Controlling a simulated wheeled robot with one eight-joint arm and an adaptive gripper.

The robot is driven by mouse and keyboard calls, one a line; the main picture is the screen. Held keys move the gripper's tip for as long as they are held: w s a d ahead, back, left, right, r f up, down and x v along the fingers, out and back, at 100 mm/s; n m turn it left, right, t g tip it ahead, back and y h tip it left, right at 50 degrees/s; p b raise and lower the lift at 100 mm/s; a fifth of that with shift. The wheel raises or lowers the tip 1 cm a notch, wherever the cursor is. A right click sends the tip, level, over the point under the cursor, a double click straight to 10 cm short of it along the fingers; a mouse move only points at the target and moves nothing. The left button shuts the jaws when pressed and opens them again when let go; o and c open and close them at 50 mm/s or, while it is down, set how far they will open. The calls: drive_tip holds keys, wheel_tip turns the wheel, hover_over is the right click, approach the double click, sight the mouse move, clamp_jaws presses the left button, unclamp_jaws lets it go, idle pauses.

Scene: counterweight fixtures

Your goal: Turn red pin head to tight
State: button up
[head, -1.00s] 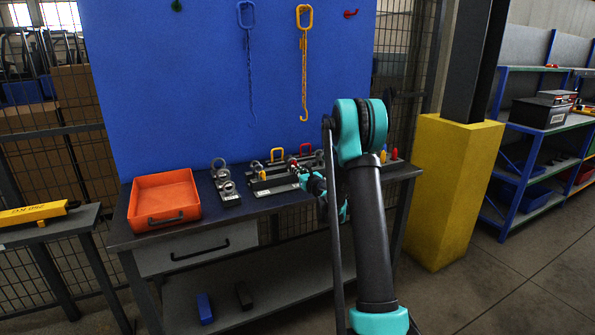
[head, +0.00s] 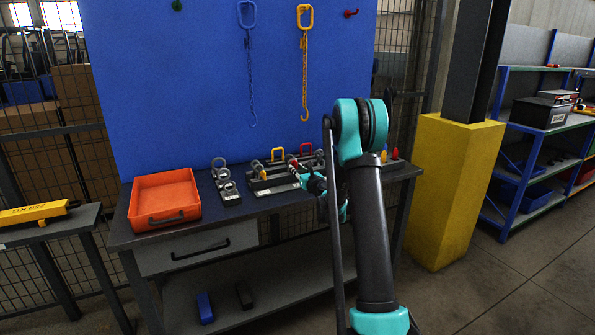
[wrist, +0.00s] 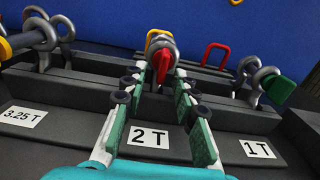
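The red pin head (wrist: 163,66) is on a grey shackle (wrist: 160,42) behind the "2 T" label in the wrist view. It looks like a flat tab standing roughly upright. My gripper (wrist: 162,78) reaches toward it, with one green-padded finger on each side. The fingers are apart, and the red head lies between their tips; a gap seems to show on both sides. In the head view my gripper (head: 313,183) is at the shackle rack, and my arm hides part of the rack.
A "3.25 T" label (wrist: 22,116) and shackle (wrist: 42,36) are at left. A "1 T" label (wrist: 258,149) and green-headed pin (wrist: 279,89) are at right. A red loop (wrist: 215,54) stands behind. An orange tray (head: 164,200) is on the bench's left.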

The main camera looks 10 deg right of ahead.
drive_tip(key=v, duration=1.2)
drive_tip(key=shift+s+r, duration=0.1)
drive_tip(key=s+a+f+n+g+y, duration=0.1)
drive_tip(key=s+a+n+g, duration=0.3)
drive_tip(key=s+n, duration=0.55)
drive_tip(key=s+a+f+n+g, duration=0.1)
drive_tip(key=s+a+n+g, duration=0.3)
drive_tip(key=s+n, duration=0.55)
drive_tip(key=s+d+f+n+g+h, duration=0.2)
drive_tip(key=s+n, duration=0.4)
drive_tip(key=s, duration=0.6)
drive_tip(key=s+d+f+n+g+h, duration=0.3)
drive_tip(key=s+d+f+n, duration=0.3)
drive_tip(key=s, duration=0.6)
drive_tip(key=shift+s+f+n+h, duration=0.2)
drive_tip(key=shift+f+n+h, duration=0.25)
drive_tip(key=shift+n+h, duration=0.35)
